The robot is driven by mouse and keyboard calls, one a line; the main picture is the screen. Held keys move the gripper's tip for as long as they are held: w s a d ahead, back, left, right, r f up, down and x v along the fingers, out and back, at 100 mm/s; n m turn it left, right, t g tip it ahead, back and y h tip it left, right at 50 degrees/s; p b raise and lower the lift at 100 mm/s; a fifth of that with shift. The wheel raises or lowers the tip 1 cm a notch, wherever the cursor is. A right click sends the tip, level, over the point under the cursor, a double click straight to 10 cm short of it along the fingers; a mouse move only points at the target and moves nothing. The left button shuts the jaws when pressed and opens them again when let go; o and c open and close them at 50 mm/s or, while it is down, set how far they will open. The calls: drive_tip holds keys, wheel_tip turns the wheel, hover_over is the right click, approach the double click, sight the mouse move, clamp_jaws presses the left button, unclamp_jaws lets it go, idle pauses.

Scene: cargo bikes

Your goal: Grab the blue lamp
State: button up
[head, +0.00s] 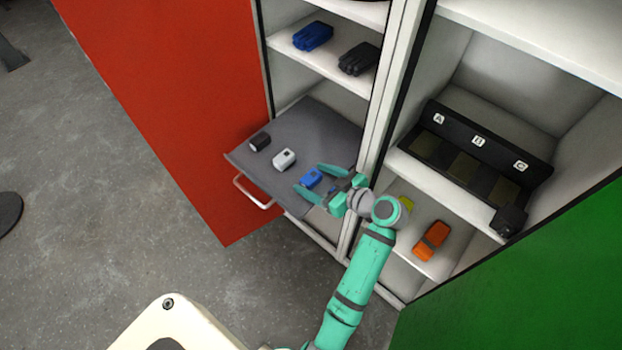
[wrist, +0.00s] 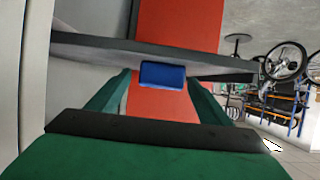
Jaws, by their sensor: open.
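The blue lamp (head: 311,178) lies on the grey pull-out shelf (head: 322,128), near its right end. My gripper (head: 313,184) is open, with its fingers on both sides of the blue lamp or very close to it in the head view. In the wrist view the blue lamp (wrist: 163,75) shows between the tips of the two green fingers (wrist: 160,88), at the shelf's edge. I cannot tell whether a finger touches it.
A white lamp (head: 284,159) and a black lamp (head: 260,142) lie left on the same shelf. Blue gloves (head: 313,36) and black gloves (head: 358,58) lie above. A cabinet post (head: 392,90) stands close to my arm. An orange object (head: 431,240) lies lower right. Bare floor is left.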

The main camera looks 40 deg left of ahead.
drive_tip(key=shift+x, duration=0.8)
drive_tip(key=shift+d, duration=0.1)
drive_tip(key=shift+c, duration=0.3)
drive_tip(key=c, duration=1.1)
